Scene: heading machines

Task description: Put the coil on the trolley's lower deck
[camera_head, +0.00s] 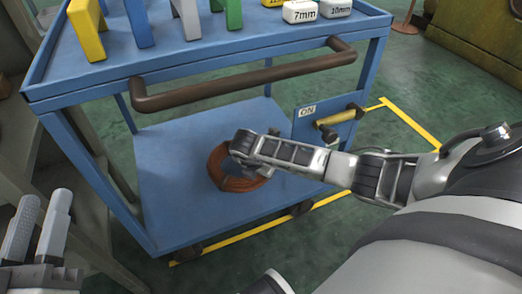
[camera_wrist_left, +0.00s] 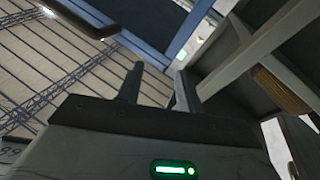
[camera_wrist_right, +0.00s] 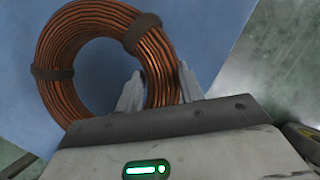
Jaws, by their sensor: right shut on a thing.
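The copper-coloured coil (camera_head: 218,168), bound with dark bands, lies flat at the blue lower deck (camera_head: 165,195) of the trolley (camera_head: 50,90). I cannot tell whether it touches the deck or hovers just above it. My right gripper (camera_wrist_right: 160,88) is shut on the coil's ring, one finger inside and one outside, as the right wrist view shows with the coil (camera_wrist_right: 60,50). In the head view my right arm hides part of the coil. My left gripper (camera_head: 38,228) is open and empty at the lower left, outside the trolley.
The trolley's top deck holds coloured blocks, including a yellow one (camera_head: 86,30) and white ones marked in mm (camera_head: 302,11). A brown handle bar (camera_head: 240,78) crosses above the lower deck. An "ON" panel (camera_head: 325,120) is at the right. Grey shelving (camera_head: 30,150) stands left.

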